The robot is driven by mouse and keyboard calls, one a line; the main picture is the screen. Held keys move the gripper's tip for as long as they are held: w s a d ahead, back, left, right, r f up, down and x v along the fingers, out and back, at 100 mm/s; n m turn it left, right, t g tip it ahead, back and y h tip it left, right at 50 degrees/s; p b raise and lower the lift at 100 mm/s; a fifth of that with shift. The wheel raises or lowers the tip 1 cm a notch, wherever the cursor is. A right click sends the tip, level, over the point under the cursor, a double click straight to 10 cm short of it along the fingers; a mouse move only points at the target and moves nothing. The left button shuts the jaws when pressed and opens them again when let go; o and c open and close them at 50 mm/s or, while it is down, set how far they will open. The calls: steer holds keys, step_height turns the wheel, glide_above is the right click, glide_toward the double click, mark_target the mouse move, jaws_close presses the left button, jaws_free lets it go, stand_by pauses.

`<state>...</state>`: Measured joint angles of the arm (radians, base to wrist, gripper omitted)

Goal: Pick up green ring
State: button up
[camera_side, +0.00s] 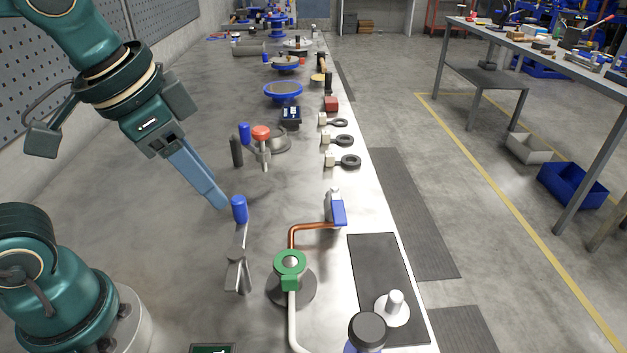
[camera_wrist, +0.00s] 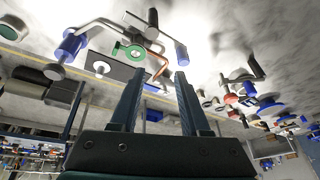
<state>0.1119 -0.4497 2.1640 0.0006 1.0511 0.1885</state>
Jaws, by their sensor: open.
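The green ring (camera_side: 290,264) sits around the top of a grey round base on the bench, near the copper pipe. The ring (camera_wrist: 134,52) also shows in the wrist view, just left of and beyond the fingertips. My gripper (camera_side: 222,203) is up and left of the ring in the side view, apart from it. In the wrist view my gripper (camera_wrist: 157,71) has its two fingers spread with nothing between them.
A blue-capped handle (camera_side: 239,209) stands close to my fingertips in the side view; I cannot tell the gap. A copper pipe (camera_side: 313,226), a white pipe (camera_side: 292,325) and a dark mat (camera_side: 376,267) lie around the ring. Bare bench (camera_side: 185,255) is at left.

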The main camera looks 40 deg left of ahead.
steer(key=w+d+f+m+g, duration=0.2)
steer(key=w+d+m, duration=0.1)
steer(key=d, duration=0.2)
steer(key=m+g, duration=0.2)
steer(key=m, duration=0.1)
glide_above(289, 276)
step_height(289, 276, down, 5)
steer(key=shift+r, duration=0.15)
steer(key=shift+f, duration=2.45)
steer(key=shift+c, duration=0.3)
jaws_close()
